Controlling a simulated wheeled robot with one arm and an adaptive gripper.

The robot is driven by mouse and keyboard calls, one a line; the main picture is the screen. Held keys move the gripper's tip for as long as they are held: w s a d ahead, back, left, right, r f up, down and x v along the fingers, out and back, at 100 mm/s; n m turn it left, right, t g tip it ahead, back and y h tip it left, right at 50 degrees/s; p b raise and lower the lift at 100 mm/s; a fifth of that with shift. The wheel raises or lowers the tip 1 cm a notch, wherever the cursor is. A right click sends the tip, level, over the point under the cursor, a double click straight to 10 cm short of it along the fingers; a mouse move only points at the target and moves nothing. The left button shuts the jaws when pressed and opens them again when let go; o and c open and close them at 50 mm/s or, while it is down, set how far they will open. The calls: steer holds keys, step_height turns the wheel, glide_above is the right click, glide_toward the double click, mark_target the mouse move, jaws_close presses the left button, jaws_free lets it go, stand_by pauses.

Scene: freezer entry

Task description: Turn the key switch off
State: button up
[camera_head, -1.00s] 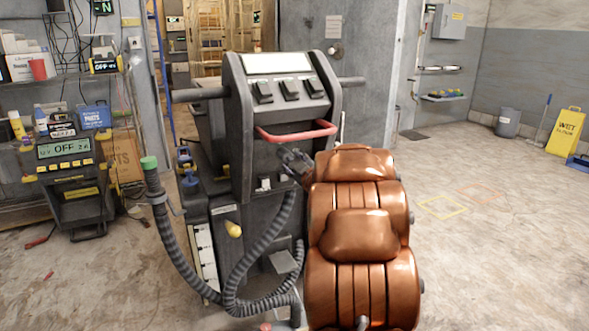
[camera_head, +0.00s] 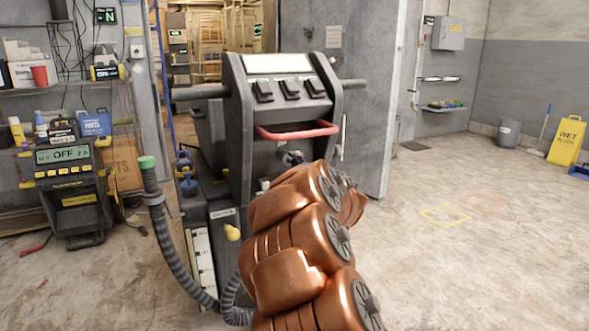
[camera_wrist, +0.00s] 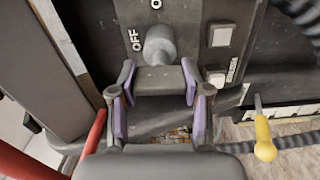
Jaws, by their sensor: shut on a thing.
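The key switch (camera_wrist: 160,45) is a grey round knob on the dark panel of the machine, seen in the wrist view. A white OFF label is to its left and a partly cut-off label starting with O is above it. My gripper (camera_wrist: 159,84) has its purple-padded fingers closed on a grey bar at the near end of the switch, one finger on each side. The bar's exact angle is hard to tell. In the head view my copper arm hides most of the gripper and the switch.
A red handle (camera_head: 298,131) crosses the machine's front just above my gripper. A white square button (camera_wrist: 220,36) and a yellow-handled lever (camera_wrist: 263,140) are to the right in the wrist view. A grey hose (camera_head: 170,240) hangs at the machine's left.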

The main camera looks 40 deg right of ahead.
steer(key=shift+n, duration=0.5)
steer(key=o, duration=1.2)
steer(key=shift+c, duration=0.2)
steer(key=shift+s, duration=0.1)
steer(key=v, duration=1.1)
steer(key=shift+s+a, duration=0.2)
steer(key=shift+s, duration=0.15)
